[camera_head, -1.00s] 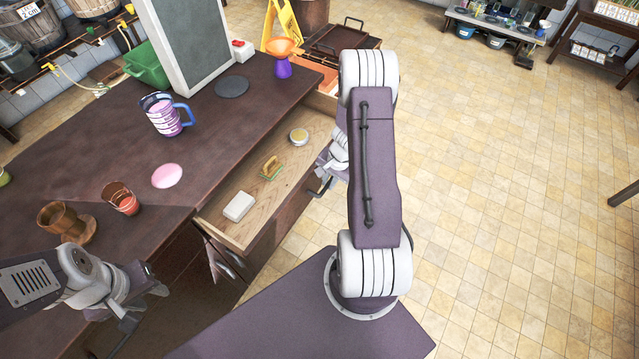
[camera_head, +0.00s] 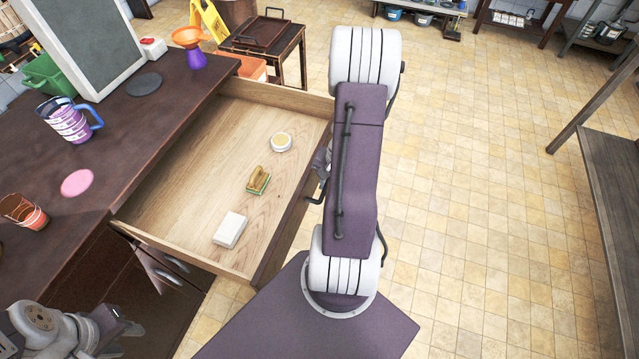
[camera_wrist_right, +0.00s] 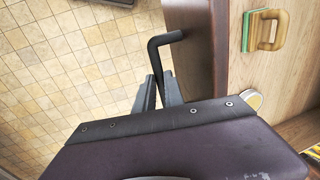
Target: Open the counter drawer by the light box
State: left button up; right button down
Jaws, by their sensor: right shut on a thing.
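The counter drawer (camera_head: 185,185) stands wide open beside the light box (camera_head: 82,42), the tall white-framed panel on the counter. In the right wrist view the dark bar handle (camera_wrist_right: 166,40) stands out from the drawer front (camera_wrist_right: 195,60). My right gripper (camera_wrist_right: 159,95) is shut on the handle. In the head view my right arm covers most of that gripper; the handle (camera_head: 314,196) shows beside it. My left gripper (camera_head: 128,326) is at the lower left, away from the drawer; its jaws are too unclear to judge.
In the drawer lie a white block (camera_head: 230,230), a green-and-yellow brush (camera_head: 258,181) and a round tin (camera_head: 281,142). A striped jug (camera_head: 68,120), a pink disc (camera_head: 77,183) and an orange funnel (camera_head: 188,37) are on the counter.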

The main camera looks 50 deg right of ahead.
jog(key=shift+s+d, duration=0.25)
jog(key=shift+s, duration=0.45)
jog(key=c, duration=1.4)
grip_release()
jog(key=shift+c, duration=0.2)
jog(key=shift+r, duration=0.1)
notch_tip(320, 180, up, 9)
jog(key=s+p, duration=0.1)
jog(key=p, duration=0.2)
jog(key=shift+s+d, duration=0.3)
jog(key=shift+d, duration=0.05)
jog(key=shift+w, duration=0.1)
